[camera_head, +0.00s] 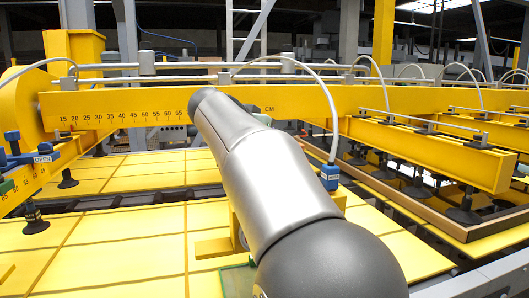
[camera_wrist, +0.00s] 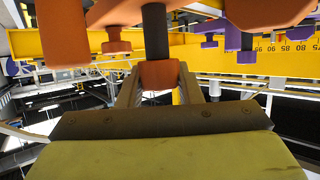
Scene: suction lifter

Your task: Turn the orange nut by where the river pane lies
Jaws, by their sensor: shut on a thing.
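In the wrist view, an orange nut (camera_wrist: 160,74) sits at the lower end of a dark upright rod, under a larger orange part. My gripper (camera_wrist: 160,84) has its two fingers on either side of this nut and is shut on it. The fingers' contact faces are mostly hidden by the gripper body at the bottom. In the head view my own arm covers the gripper and the nut. I cannot tell which pane is the river pane.
A yellow beam (camera_head: 290,100) with a centimetre scale crosses the head view. Yellow panels (camera_head: 115,240) lie below it. Suction cups (camera_head: 465,212) hang at the right. In the wrist view, a smaller orange knob (camera_wrist: 116,46) and a purple knob (camera_wrist: 246,56) hang nearby.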

